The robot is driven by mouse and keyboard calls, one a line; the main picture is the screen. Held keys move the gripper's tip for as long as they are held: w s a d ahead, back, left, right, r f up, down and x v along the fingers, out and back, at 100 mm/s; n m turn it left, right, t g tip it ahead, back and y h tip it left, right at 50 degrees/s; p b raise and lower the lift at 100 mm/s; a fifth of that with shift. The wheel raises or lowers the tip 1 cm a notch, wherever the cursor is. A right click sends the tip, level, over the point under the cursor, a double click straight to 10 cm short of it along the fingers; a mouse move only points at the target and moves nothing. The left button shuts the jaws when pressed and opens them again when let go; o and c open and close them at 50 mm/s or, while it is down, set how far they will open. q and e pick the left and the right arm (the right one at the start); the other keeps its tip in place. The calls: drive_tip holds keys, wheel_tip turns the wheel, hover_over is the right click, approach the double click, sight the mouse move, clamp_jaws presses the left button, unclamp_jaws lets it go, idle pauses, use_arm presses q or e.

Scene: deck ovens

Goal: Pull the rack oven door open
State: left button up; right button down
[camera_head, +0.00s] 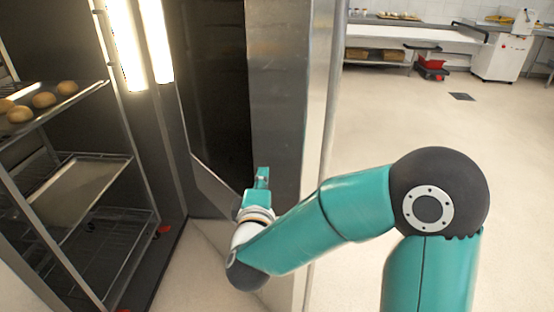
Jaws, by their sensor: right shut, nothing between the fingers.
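The rack oven door (283,95) stands open, with its steel inner face and dark glass toward me and its edge at the right. The oven's lit inside shows at the left. My right gripper (262,174) is shut and empty, in front of the lower steel part of the door's inner face. I cannot tell whether it touches the door. The door's outer side and its handle are hidden. My left gripper is not in view.
A wheeled rack (118,158) with trays stands at the left. Several buns lie on its upper tray (72,97). A white worktable (400,33) and a white machine (503,57) stand at the back right. The floor (430,115) right of the door is mostly clear, apart from a drain (462,97).

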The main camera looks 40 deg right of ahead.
sight(278, 150)
drive_tip(key=w+d, duration=0.1)
drive_tip(key=d, duration=0.1)
drive_tip(key=w+d, duration=0.1)
drive_tip(key=d, duration=0.1)
drive_tip(key=w+d, duration=0.1)
drive_tip(key=d, duration=0.1)
drive_tip(key=shift+w+d, duration=0.1)
drive_tip(key=shift+d, duration=0.55)
